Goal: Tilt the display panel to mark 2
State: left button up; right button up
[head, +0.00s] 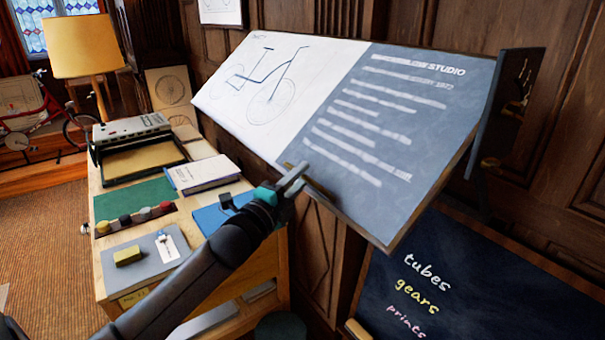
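The display panel (345,110) is a wide board, white with a bicycle drawing on the left and slate blue with white lettering on the right. It leans at a slant in front of the wood wall. A dark side bracket (497,115) with small brass parts stands at its right end; no mark number is readable there. My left gripper (295,178) is at the panel's lower edge, left of its middle. Its fingers overlap the edge in the picture; I cannot tell whether they grip it or only touch it. My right gripper is out of view.
A wooden desk (105,275) at left holds a tray device (135,145), a book (203,172), colored knobs and a grey board with a yellow block (128,256). A lamp (82,45) stands behind. A chalkboard (470,285) is below the panel at right.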

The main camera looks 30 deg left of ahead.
pick_arm(q)
jog(key=shift+w, duration=0.4)
jog(key=shift+c, duration=0.4)
grip_shut()
dwell(0.9)
